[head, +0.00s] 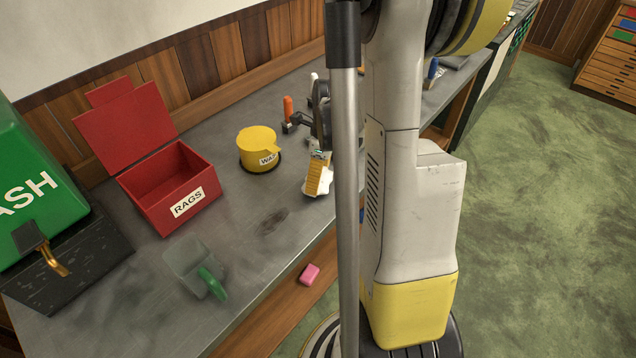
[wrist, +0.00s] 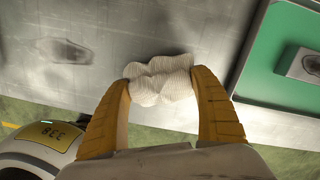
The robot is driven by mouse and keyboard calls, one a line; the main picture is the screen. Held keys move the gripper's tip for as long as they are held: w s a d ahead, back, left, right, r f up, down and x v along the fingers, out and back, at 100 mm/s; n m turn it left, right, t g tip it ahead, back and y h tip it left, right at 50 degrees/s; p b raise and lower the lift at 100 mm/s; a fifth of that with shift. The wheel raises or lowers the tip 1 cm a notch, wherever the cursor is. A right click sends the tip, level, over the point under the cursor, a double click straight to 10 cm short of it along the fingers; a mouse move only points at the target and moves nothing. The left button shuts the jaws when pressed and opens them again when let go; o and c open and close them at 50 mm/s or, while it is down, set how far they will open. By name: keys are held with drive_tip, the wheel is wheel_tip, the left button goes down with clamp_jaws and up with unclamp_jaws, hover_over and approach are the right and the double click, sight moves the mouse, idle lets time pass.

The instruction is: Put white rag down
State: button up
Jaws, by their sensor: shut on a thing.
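The white rag (wrist: 160,80) is a crumpled ribbed cloth held between the two yellow fingers of my gripper (wrist: 162,92) in the wrist view. The fingers press it from both sides. In the head view my gripper (head: 318,180) is over the grey bench near its front edge, with a bit of the white rag (head: 318,192) showing below the fingers. I cannot tell whether the rag touches the bench top. Part of my arm hides the area just right of the gripper.
An open red box labelled RAGS (head: 170,187) stands on the bench (head: 265,215), left of a yellow lidded pot (head: 259,149). A clear scoop with a green handle (head: 197,268) lies near the front. A green WASH container (head: 30,185) is far left. A pink block (head: 309,274) lies lower down.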

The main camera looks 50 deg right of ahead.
drive_tip(key=shift+f, duration=0.75)
drive_tip(key=shift+f, duration=0.15)
drive_tip(key=o, duration=1.3)
drive_tip(key=shift+c, duration=0.2)
